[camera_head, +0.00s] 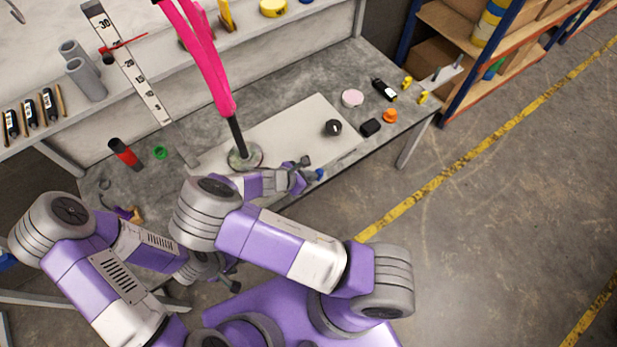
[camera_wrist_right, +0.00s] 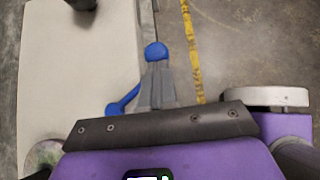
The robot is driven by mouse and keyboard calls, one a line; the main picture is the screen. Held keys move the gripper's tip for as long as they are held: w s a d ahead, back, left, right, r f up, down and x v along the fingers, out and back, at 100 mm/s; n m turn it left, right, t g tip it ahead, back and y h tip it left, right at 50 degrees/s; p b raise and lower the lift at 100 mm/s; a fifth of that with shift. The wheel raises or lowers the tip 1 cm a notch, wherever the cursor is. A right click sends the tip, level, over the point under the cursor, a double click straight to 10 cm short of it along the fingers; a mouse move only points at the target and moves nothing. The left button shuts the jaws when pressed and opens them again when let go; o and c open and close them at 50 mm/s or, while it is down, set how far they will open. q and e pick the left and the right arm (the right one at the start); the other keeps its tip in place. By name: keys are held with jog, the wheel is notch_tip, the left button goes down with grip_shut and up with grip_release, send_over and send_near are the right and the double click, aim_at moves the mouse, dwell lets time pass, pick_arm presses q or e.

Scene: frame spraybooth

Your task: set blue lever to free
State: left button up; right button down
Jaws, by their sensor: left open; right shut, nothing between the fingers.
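The blue lever (camera_head: 319,174) shows as a small blue patch at the bench's front edge in the head view, just past my right gripper. In the right wrist view, its round blue knob (camera_wrist_right: 155,51) lies at the fingertips, and another blue part shows left of the fingers. The fingers hide what lies between. My right gripper (camera_head: 304,168) is shut and empty over the lever; its fingers also show in the wrist view (camera_wrist_right: 157,70). Whether they touch the knob I cannot tell. My left gripper (camera_head: 230,278) is open, low in front of the bench, away from the lever.
A pink frame (camera_head: 205,60) stands on a dark post with a round base (camera_head: 245,157), left of my right gripper. A white board (camera_head: 290,125) lies on the bench (camera_head: 350,60). A black ring, orange knob and pink disc sit towards the right. Open floor lies right of the bench.

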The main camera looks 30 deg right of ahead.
jog(key=shift+s+d, duration=0.15)
jog(key=shift+d, duration=0.25)
jog(key=s+a+f+p+v, duration=0.1)
jog(key=a+f+p+v, duration=0.1)
jog(key=v, duration=1.1)
jog(key=shift+a+p, duration=0.2)
jog(key=shift+p, duration=0.6)
jog(key=shift+s, duration=0.2)
